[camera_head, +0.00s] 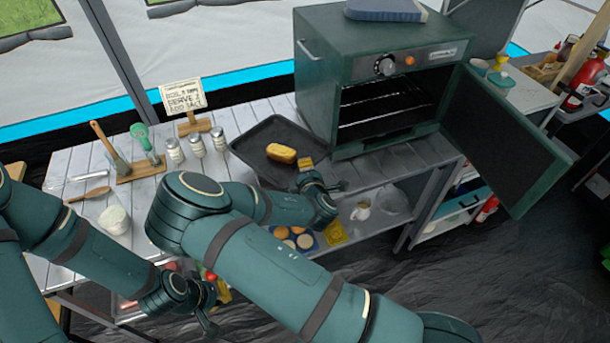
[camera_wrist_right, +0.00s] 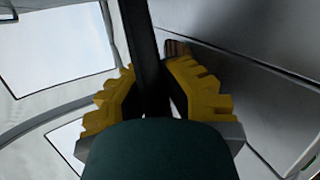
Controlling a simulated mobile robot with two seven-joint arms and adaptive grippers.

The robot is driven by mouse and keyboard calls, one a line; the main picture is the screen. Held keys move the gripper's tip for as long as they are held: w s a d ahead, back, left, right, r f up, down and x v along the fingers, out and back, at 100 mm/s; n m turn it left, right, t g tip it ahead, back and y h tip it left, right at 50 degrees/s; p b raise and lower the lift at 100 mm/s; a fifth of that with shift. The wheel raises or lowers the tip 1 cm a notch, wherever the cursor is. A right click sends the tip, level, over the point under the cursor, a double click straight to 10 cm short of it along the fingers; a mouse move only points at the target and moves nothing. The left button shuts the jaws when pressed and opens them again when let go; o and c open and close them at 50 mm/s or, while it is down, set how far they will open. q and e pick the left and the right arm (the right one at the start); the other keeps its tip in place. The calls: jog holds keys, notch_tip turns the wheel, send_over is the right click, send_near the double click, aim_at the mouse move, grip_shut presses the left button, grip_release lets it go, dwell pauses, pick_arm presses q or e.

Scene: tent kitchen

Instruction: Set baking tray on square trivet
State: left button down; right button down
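The baking tray (camera_head: 260,135) is black and rectangular, with a yellow-brown loaf (camera_head: 281,152) on it. It is over the left table, just left of the oven. My right gripper (camera_head: 307,166) is at the tray's near right corner, one yellow fingertip showing above it. In the right wrist view, yellow fingers (camera_wrist_right: 152,88) stand on both sides of a dark edge, apparently the tray's rim, and look closed on it. My left gripper (camera_head: 207,308) is low, in front of the table's front edge, away from the tray; its fingers are unclear. I cannot make out a square trivet.
A green oven (camera_head: 360,50) stands open and empty, its door (camera_head: 500,140) swung right. Salt shakers (camera_head: 197,145), a sign (camera_head: 186,98) and a board with utensils (camera_head: 139,167) stand left of the tray. Rolls (camera_head: 296,240) lie on the lower shelf.

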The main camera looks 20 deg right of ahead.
notch_tip(320, 180, down, 3)
jog(key=shift+r, duration=0.1)
jog(key=shift+b, duration=0.3)
jog(key=shift+f+b, duration=0.35)
jog(key=shift+f, duration=0.05)
jog(key=shift+f, duration=0.2)
